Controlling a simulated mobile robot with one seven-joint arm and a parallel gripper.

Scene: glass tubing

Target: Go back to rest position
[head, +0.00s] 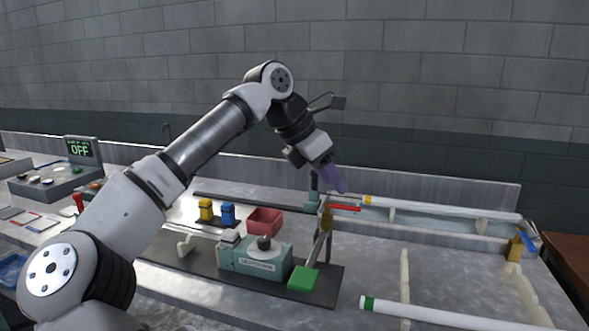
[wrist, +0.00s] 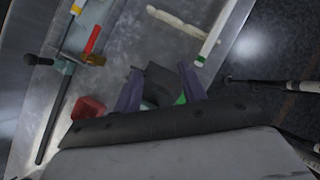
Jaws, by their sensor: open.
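My gripper (head: 335,180) hangs from my raised arm above the back of the workbench, its purple fingers pointing down. It is high over the area behind the teal device and near the left end of the glass tube. In the wrist view the two purple fingers (wrist: 161,90) stand apart, and I see nothing held between them. Part of the dark device base and a bit of green show between and beside the fingers, below them.
A teal device (head: 256,262) with a green pedal-like block (head: 303,279) stands below. A red bin (head: 265,221) and yellow and blue bottles (head: 228,213) are behind it. A long glass tube (head: 440,208) lies at right; another white tube (head: 450,315) is in front. A grey wall stands behind.

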